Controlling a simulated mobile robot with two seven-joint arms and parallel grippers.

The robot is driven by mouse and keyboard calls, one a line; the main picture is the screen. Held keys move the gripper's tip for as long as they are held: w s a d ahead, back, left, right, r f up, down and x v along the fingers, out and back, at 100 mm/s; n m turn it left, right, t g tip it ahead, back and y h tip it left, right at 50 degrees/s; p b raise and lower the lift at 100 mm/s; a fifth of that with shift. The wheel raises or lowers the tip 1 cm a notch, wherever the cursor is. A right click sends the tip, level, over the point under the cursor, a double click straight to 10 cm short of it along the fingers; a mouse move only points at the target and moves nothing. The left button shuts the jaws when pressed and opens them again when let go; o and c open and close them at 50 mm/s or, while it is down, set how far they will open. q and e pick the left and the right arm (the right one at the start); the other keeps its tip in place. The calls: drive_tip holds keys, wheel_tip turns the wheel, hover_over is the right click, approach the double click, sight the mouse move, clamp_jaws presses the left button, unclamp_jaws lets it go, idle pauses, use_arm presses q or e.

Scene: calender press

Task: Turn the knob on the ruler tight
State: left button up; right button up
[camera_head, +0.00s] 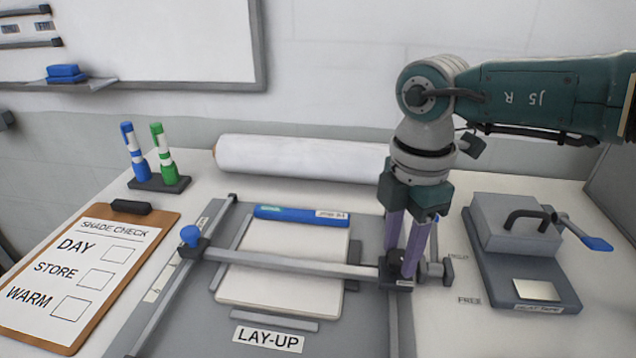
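The ruler is a grey bar (290,262) lying across the lay-up board (225,318). A blue knob (190,235) stands on the dark carriage at its left end. A dark carriage block (385,271) is at its right end, with a grey side piece (440,270) beyond it. My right gripper (402,279) points down at this right end, its two purple fingers reaching the block with a narrow gap between them. Any knob there is hidden by the fingers, and I cannot tell whether they grip something. My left gripper is not in view.
A cream pad (275,290) with a blue bar (300,215) lies under and behind the ruler. A press with a blue-tipped lever (598,243) stands at the right. A clipboard (150,232), marker stand (160,184) and white roll (300,157) are left and behind.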

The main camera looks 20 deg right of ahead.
sight(399, 255)
drive_tip(key=o, duration=0.4)
drive_tip(key=shift+r, duration=0.1)
drive_tip(key=shift+r, duration=0.35)
wheel_tip(399, 255, up, 9)
idle(0.3)
